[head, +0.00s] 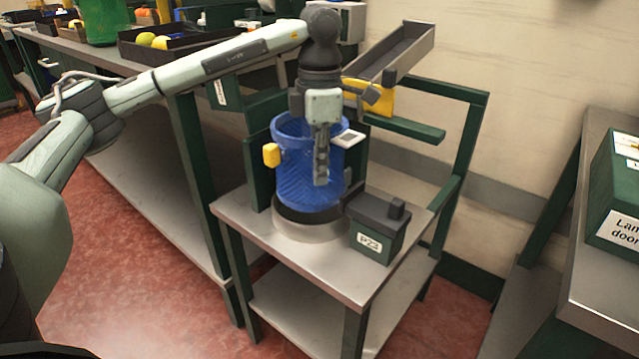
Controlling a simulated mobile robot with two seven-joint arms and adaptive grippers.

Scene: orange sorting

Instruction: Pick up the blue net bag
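The blue net bag (290,180) stands upright and open-topped on a dark round base with a pale foot, on a small metal table (290,248). My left gripper (321,180) points down in front of the bag in the head view and hides part of its rim and side. The fingers look close together, but whether they are shut, or hold the rim, cannot be made out. My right gripper is not in view.
A dark green box marked P23 (378,232) stands right of the bag on the table. A sloping metal chute (400,55) is behind. A long bench with a dark tray (135,47) is at the left. Another table (600,290) with a green box (615,190) is at the right.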

